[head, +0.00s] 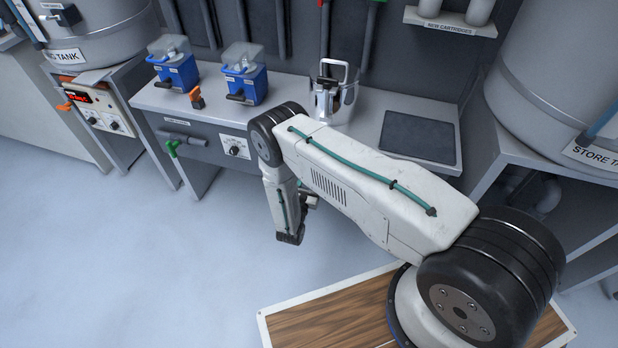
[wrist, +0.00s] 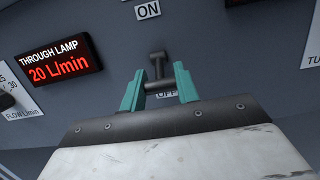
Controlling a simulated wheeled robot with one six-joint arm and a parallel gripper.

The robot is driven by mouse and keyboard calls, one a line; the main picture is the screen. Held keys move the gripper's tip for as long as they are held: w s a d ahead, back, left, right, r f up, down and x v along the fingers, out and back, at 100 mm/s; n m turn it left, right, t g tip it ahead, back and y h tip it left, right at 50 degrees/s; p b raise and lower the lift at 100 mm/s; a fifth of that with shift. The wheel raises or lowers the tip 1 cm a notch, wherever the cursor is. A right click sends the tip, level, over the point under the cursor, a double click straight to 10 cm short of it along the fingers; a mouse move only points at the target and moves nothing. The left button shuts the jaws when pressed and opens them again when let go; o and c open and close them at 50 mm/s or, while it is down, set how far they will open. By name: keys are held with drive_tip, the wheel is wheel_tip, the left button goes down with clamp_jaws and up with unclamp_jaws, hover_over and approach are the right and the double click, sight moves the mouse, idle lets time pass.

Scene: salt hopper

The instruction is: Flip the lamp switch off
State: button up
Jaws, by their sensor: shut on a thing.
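The lamp switch (wrist: 157,57) is a dark grey T-shaped lever on a grey panel in the wrist view. It sits between an ON label (wrist: 147,11) above and an OFF label (wrist: 167,95) below, which is partly covered. Its crossbar lies between the teal fingers of my gripper (wrist: 159,80), which is shut on it. The crossbar appears close to the OFF label, but I cannot tell the lever's exact setting. A display (wrist: 60,64) to the left reads THROUGH LAMP 20 L/min in red. The switch does not show in the head view, where my arm blocks part of the bench.
A dial (wrist: 8,100) is left of the switch. In the head view, blue units (head: 176,70), a metal jug (head: 334,95) and a dark mat (head: 418,138) are on the bench. Tanks stand at both sides. The floor at left is clear.

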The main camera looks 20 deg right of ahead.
drive_tip(key=o, duration=1)
drive_tip(key=shift+d, duration=0.1)
drive_tip(key=shift+v, duration=3.95)
